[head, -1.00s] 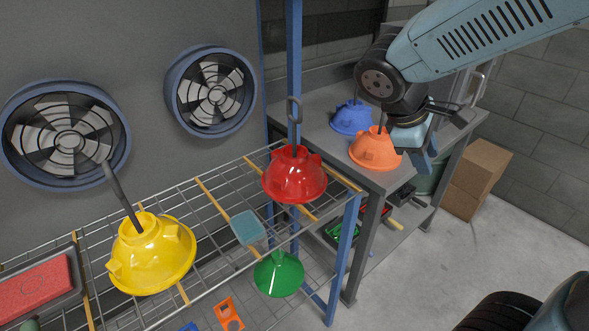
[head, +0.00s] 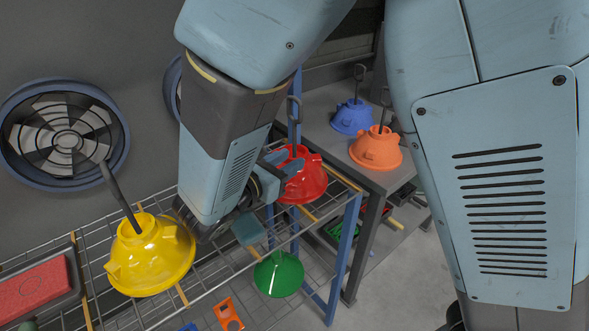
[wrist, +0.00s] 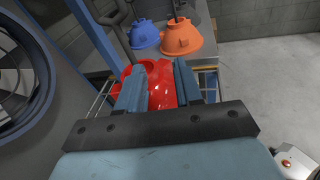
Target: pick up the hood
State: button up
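A red hood (head: 306,184) with a dark upright hook rod sits at the right end of the wire shelf. My gripper (head: 283,163) is at its left side in the head view, partly covering it. In the wrist view my gripper (wrist: 161,72) is open, its two blue fingers apart, with the red hood (wrist: 162,92) showing between and beyond them. Whether the fingers touch it I cannot tell. A yellow hood (head: 150,257) is on the shelf at left, a green hood (head: 279,276) lower down. Blue (head: 351,118) and orange (head: 376,151) hoods stand on the grey bench.
The wire shelf (head: 95,240) also carries a tray with a red block (head: 35,288) at far left and a small blue-grey block (head: 247,231). A blue post (head: 345,245) stands at the shelf's right end. A wall fan (head: 68,140) is at left. Floor is clear at right.

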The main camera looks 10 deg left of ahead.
aim_at(295, 151)
jog(key=s+a+f+n+t+y, duration=0.1)
jog(key=s+a+n+t+y, duration=0.15)
jog(key=a, duration=0.25)
jog(key=shift+n, duration=0.25)
jog(key=x, duration=0.8)
jog(key=shift+w+d+f, duration=0.1)
jog(key=shift+w, duration=0.05)
jog(key=shift+d+x, duration=0.2)
jog(key=shift+x, duration=1.1)
jog(key=shift+d+x, duration=0.2)
jog(key=shift+x, duration=1.05)
grip_shut()
